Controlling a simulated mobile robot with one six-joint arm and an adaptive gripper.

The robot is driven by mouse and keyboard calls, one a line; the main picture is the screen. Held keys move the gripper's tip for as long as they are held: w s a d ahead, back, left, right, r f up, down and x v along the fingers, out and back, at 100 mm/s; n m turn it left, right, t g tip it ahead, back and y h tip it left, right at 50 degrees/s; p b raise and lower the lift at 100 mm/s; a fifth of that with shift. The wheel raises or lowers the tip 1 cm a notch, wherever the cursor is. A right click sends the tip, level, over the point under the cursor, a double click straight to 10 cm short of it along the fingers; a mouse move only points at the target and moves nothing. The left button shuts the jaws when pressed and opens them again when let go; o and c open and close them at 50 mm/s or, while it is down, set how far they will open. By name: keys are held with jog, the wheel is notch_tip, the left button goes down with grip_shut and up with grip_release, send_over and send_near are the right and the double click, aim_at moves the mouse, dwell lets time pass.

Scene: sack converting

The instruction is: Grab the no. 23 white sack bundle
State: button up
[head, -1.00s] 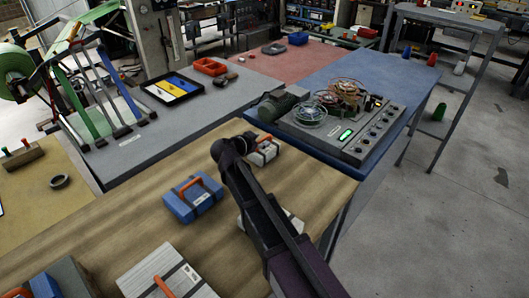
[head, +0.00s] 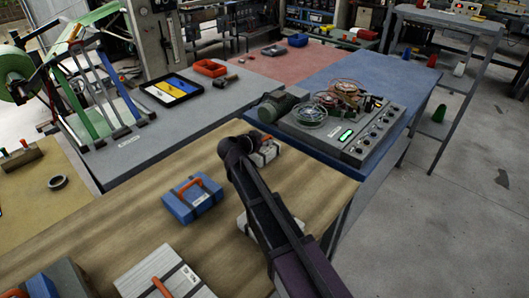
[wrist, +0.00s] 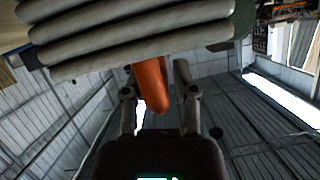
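In the wrist view a bundle of pale grey-white layers (wrist: 130,38) fills the top. Its orange handle (wrist: 152,85) reaches down between the two fingers of my gripper (wrist: 157,90). The fingers stand apart on either side of the handle, with a gap at the right. In the head view a white bundle with a red-orange handle (head: 268,154) lies at the table's far right, beside the end of my arm; my fingers are hidden there. Another white bundle (head: 245,222) is partly behind my arm. A white strapped bundle (head: 150,272) lies at the front. No number is readable.
A blue bundle with an orange handle (head: 193,198) lies mid-table on the wooden table (head: 110,222). A grey machine with reels (head: 345,130) stands on the blue bench just beyond the far right corner.

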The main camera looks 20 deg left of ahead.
grip_shut()
jog(key=shift+r, duration=0.2)
notch_tip(320, 180, up, 3)
jog(key=p, duration=0.3)
jog(key=shift+s+r+p, duration=0.15)
jog(key=shift+r+p, duration=0.2)
jog(key=shift+p, duration=0.2)
jog(key=s+d, duration=0.3)
jog(key=s, duration=1.2)
jog(key=shift+s+r+p, duration=0.2)
jog(key=shift+r+p, duration=0.25)
